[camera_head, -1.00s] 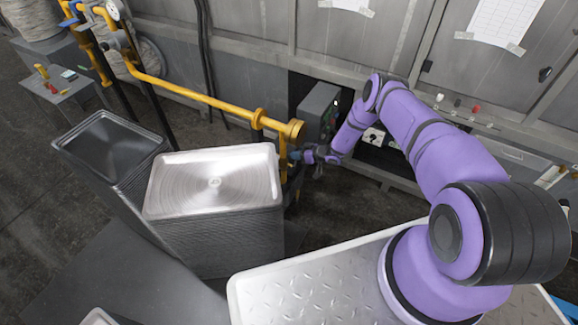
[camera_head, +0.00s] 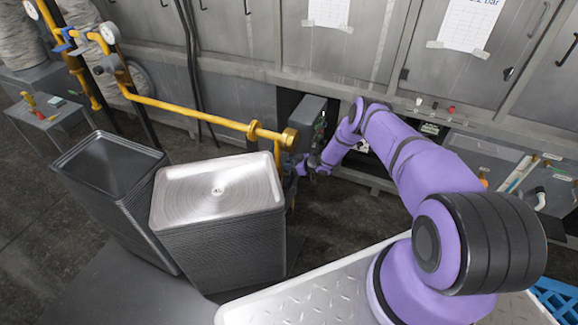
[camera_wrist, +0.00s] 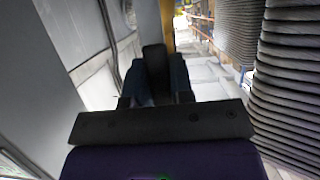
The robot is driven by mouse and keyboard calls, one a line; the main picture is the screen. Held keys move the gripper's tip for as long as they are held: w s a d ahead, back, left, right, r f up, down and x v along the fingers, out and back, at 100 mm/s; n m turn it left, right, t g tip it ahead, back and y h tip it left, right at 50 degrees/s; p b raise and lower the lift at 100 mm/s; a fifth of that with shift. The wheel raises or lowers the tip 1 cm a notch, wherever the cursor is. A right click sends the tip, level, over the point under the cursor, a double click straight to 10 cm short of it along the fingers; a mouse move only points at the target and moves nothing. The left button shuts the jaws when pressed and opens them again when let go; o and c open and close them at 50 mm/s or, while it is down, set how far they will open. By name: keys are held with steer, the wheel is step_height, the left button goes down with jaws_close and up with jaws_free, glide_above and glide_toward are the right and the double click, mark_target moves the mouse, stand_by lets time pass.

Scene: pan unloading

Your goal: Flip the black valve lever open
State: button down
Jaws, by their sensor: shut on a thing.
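My gripper (camera_head: 303,165) is at the end of the purple arm, low beside the flanged end of the yellow pipe (camera_head: 289,138). In the wrist view, its dark blue fingers are shut on an upright black piece, which I take to be the black valve lever (camera_wrist: 155,60). The lever's lower part is hidden by the fingers and gripper body. In the head view the lever is too small to tell apart from the gripper, so its exact angle to the pipe is unclear.
A tall stack of metal pans (camera_head: 218,190) stands left of my gripper, with a darker stack (camera_head: 108,165) beyond it. A grey box (camera_head: 308,118) sits in a cabinet opening just behind the gripper. Dark floor lies between the pans and cabinets.

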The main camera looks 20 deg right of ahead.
steer(key=c, duration=1)
jaws_free()
steer(key=shift+s, duration=0.1)
steer(key=shift+d, duration=0.1)
steer(key=v, duration=1)
steer(key=shift+s, duration=0.25)
steer(key=shift+d+r, duration=0.1)
